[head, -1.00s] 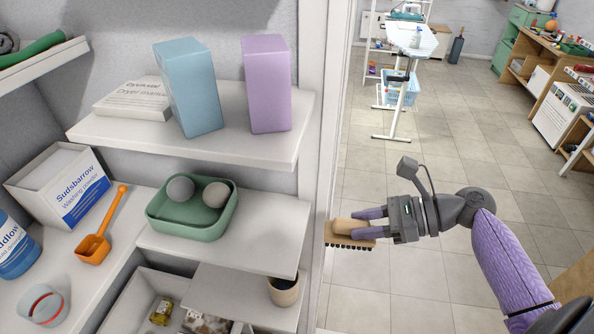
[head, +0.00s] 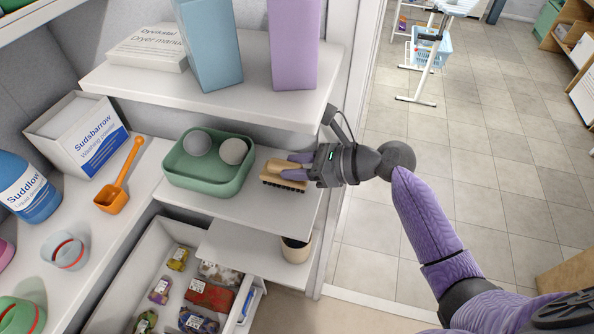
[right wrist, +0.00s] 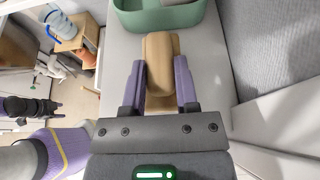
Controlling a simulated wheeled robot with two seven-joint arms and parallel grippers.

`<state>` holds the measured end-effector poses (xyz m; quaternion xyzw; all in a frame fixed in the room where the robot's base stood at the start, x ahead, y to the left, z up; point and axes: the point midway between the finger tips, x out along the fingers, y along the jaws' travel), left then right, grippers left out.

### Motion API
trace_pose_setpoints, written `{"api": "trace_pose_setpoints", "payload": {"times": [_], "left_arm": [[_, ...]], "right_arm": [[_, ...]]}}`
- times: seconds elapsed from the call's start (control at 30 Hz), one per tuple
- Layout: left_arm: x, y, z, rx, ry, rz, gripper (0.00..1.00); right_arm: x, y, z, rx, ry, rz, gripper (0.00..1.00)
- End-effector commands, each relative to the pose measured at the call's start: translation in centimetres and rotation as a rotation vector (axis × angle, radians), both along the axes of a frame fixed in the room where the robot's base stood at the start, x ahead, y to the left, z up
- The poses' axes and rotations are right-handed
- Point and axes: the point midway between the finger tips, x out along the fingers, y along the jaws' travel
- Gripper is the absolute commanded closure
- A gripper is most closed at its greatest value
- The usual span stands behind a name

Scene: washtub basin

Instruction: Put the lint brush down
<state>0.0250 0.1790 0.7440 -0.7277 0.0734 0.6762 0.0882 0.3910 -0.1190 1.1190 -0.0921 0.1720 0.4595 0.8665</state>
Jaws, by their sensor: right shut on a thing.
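The lint brush (head: 285,178) has a tan wooden back and dark bristles facing down. My right gripper (head: 297,168) is shut on it, over the white middle shelf (head: 235,207), just right of the green tray. In the right wrist view the brush (right wrist: 160,60) sits between the two purple fingers (right wrist: 160,80), with its far end near the tray. I cannot tell whether the bristles touch the shelf.
The green tray (head: 190,178) holds two balls, grey and beige. An upper shelf (head: 240,112) with two boxes overhangs behind. A small pot (head: 296,250) stands on a lower shelf, and an open drawer (head: 140,265) holds several packets. Bare shelf lies in front of the brush.

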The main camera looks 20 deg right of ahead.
Motion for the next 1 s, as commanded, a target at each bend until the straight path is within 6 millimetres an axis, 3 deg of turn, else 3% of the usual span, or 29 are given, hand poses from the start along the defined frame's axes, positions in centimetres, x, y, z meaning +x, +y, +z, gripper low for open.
{"api": "trace_pose_setpoints", "payload": {"times": [0.07, 0.37, 0.4, 0.53, 0.87, 1.0], "left_arm": [[0.0, -0.1, -0.9, -0.002, 0.000, -0.001, 0.41], [0.1, -0.7, -0.6, -0.011, -0.001, 0.001, 0.41], [0.1, -0.7, -0.6, -0.011, -0.001, 0.001, 0.41], [0.0, -0.6, -0.6, -0.009, 0.000, 0.001, 0.41], [-0.1, -0.1, -0.6, -0.001, 0.002, 0.000, 0.41], [0.0, 0.2, 0.1, 0.004, 0.001, -0.002, 0.41]], "right_arm": [[0.0, 0.0, -1.7, 0.002, 0.003, -0.002, 1.00], [0.0, -0.1, -1.7, 0.001, 0.001, 0.000, 1.00], [0.0, -0.1, -1.8, -0.001, 0.001, 0.000, 0.56], [0.0, -0.1, -1.7, 0.000, 0.000, 0.000, 0.29], [-0.1, -0.3, -1.4, -0.001, 0.001, -0.001, 0.27], [-1.8, -2.7, -0.1, -0.005, 0.001, -0.001, 0.27]]}}
